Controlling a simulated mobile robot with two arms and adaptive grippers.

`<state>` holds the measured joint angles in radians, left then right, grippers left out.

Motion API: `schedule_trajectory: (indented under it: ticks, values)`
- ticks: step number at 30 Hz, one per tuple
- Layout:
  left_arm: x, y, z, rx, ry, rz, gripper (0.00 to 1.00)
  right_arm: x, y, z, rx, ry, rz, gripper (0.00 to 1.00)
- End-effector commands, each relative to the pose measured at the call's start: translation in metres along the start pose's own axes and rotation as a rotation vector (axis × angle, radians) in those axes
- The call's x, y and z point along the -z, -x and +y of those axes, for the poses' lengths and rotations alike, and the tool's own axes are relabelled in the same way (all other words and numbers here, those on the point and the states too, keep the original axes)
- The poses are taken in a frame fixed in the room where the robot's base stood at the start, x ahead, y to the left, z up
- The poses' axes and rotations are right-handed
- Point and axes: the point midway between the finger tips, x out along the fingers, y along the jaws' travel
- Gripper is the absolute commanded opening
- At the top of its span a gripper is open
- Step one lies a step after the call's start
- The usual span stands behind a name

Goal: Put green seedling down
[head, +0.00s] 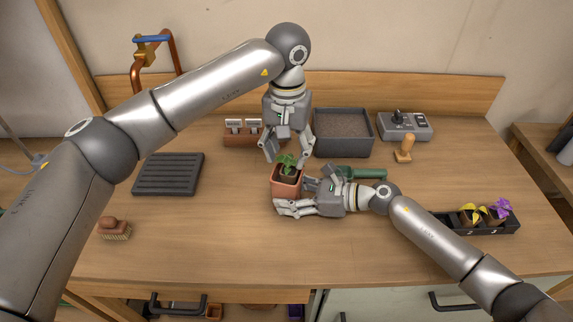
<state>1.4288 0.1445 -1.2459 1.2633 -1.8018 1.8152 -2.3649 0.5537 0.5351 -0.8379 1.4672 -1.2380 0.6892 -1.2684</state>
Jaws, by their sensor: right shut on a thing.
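The green seedling (287,161) stands upright in the mouth of a square terracotta pot (286,187) near the middle of the bench. A dark plug shows under its leaves. My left gripper (287,160) points down from above, its fingers spread on either side of the leaves with gaps visible. My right gripper (294,196) reaches in from the right and is shut on the terracotta pot. Its fingers hide part of the pot's lower front and right side, so I cannot tell whether the pot's base touches the bench.
Behind stand a soil tray (342,133), a label holder (242,131) and a grey control box (404,126). A wooden stamp (404,149) and green trowel (362,173) lie right. A black ribbed tray (168,174) and brush (115,229) lie left. A flower tray (490,226) sits front right.

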Motion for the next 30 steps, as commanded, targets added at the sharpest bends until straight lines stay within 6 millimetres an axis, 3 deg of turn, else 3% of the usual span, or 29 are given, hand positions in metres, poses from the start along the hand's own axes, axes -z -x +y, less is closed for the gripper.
schedule_trajectory:
  ticks: [3, 10, 15, 26, 27, 30]
  values:
    - [0.001, 0.029, 0.000, 0.002, 0.001, 0.004, 0.55, 0.003, 0.001, -0.001, 0.003, -0.001, 0.005, 0.43]
    - [0.001, 0.066, -0.001, 0.002, 0.002, 0.003, 0.55, 0.003, 0.002, -0.002, 0.006, 0.000, 0.005, 0.43]
    - [0.000, 0.075, -0.001, 0.002, 0.003, 0.001, 0.55, 0.002, 0.002, -0.003, 0.007, 0.000, 0.005, 0.43]
    - [0.000, 0.076, -0.001, 0.002, 0.003, 0.001, 0.55, 0.002, 0.002, -0.003, 0.008, 0.000, 0.005, 0.43]
    - [0.000, 0.076, -0.001, 0.002, 0.003, 0.001, 0.55, 0.002, 0.002, -0.003, 0.008, 0.000, 0.005, 0.62]
    - [0.000, 0.075, -0.001, 0.002, 0.003, 0.001, 0.55, 0.002, 0.002, -0.003, 0.008, 0.000, 0.004, 0.75]
